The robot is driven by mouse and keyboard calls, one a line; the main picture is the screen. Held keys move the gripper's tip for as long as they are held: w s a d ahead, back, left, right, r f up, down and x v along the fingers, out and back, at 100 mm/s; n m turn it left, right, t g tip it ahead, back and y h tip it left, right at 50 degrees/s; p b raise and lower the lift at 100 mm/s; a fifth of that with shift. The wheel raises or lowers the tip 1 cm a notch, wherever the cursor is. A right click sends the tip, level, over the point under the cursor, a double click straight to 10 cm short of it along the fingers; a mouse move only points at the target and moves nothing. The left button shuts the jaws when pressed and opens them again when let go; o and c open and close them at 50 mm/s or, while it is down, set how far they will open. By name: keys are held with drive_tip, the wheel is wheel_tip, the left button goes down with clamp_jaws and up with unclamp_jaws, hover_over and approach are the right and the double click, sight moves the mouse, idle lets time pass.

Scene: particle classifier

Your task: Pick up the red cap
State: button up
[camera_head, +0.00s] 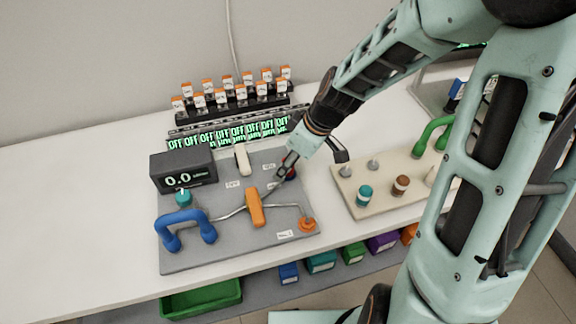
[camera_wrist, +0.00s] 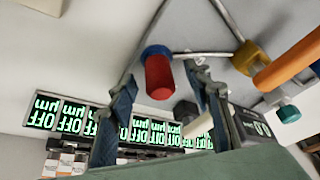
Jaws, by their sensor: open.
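The red cap (camera_wrist: 158,78) is a short red cylinder with a blue collar at its far end, standing on the grey panel in the wrist view. In the head view, only a small dark red and blue part of the red cap (camera_head: 291,174) shows beside my fingertips. My gripper (camera_wrist: 161,74) is open, with one finger on each side of the cap in the wrist picture. A gap shows between the cap and each finger. In the head view my gripper (camera_head: 285,165) points down at the panel's upper right part.
The grey panel (camera_head: 190,258) also carries a blue handle (camera_head: 184,228), an orange valve handle (camera_head: 255,206), an orange knob (camera_head: 307,225) and a display box (camera_head: 182,171). A row of OFF displays (camera_head: 228,133) stands behind. A beige board (camera_head: 380,208) lies to the right.

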drive_tip(key=c, duration=1.1)
drive_tip(key=shift+r, duration=0.1)
